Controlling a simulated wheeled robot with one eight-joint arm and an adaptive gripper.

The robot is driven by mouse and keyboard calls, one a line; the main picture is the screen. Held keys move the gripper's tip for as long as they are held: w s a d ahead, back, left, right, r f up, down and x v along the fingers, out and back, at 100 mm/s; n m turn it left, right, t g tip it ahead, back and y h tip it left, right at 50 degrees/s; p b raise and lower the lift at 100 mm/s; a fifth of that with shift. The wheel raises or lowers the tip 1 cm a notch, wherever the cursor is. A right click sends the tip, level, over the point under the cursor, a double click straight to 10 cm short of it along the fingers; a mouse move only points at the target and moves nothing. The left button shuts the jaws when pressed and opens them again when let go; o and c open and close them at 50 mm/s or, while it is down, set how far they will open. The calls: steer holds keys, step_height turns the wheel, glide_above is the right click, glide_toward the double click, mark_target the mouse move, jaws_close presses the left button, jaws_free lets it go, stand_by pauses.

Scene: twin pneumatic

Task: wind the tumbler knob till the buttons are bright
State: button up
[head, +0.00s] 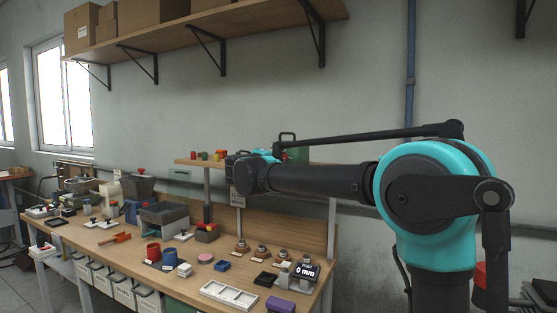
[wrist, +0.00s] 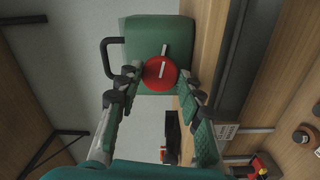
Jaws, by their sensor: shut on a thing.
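The tumbler is a green box (wrist: 140,30) with a black side handle (wrist: 105,58) in the wrist view. Its round red knob (wrist: 153,84) faces the camera and carries a white line. A white mark on the box stands just above the knob, roughly in line with it. My gripper (wrist: 160,87) has one finger on each side of the knob and is shut on it. In the head view the green tumbler (head: 297,154) stands on the raised shelf, partly hidden behind my arm; my gripper (head: 240,163) is in front of it. No buttons can be made out.
The raised shelf (head: 190,163) also holds small red, green and yellow items. A bracketed shelf with boxes hangs above.

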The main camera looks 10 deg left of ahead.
steer(key=m, duration=0.6)
steer(key=shift+f+m, duration=0.1)
steer(key=shift+m, duration=0.2)
stand_by(0.4)
steer(key=o, duration=1.2)
steer(key=shift+c, duration=0.2)
steer(key=shift+s, duration=0.15)
steer(key=v, duration=1.1)
steer(key=shift+s+a, duration=0.15)
steer(key=shift+s, duration=0.25)
